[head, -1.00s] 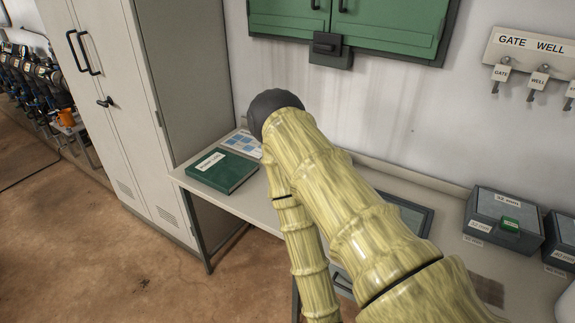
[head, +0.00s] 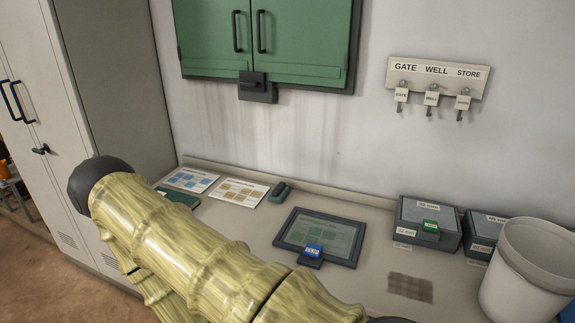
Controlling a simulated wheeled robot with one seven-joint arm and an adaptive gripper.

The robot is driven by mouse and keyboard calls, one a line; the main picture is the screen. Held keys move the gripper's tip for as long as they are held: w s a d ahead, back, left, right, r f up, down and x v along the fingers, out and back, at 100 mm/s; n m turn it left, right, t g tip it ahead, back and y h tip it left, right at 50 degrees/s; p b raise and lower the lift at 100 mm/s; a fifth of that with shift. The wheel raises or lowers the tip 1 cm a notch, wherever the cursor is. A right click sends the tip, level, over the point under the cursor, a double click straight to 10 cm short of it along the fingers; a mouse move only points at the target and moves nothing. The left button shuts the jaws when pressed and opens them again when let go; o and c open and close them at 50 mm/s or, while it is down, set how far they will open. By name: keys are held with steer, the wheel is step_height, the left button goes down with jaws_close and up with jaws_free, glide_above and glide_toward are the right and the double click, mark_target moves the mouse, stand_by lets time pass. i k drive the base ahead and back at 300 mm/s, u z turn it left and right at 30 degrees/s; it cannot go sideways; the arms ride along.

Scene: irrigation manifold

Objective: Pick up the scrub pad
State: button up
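A flat brown square with a checked texture (head: 410,287) lies on the bench, in front of the grey boxes and left of the white bucket. It may be the scrub pad, but I cannot be sure. A small dark grey-green block (head: 280,192) lies near the wall, right of the printed cards; I cannot tell what it is. My arm crosses the lower left of the head view. My gripper is not in view.
The bench (head: 355,205) holds a dark tablet (head: 320,237) with a blue tag, grey lidded boxes (head: 430,222), a white bucket (head: 530,270), printed cards (head: 240,191) and a green book (head: 178,198). Green wall cabinet (head: 265,40) and key rack (head: 437,76) hang above. A tall locker (head: 110,90) stands left.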

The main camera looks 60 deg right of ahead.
mark_target(278, 195)
steer(key=k, duration=0.3)
steer(key=z, duration=0.75)
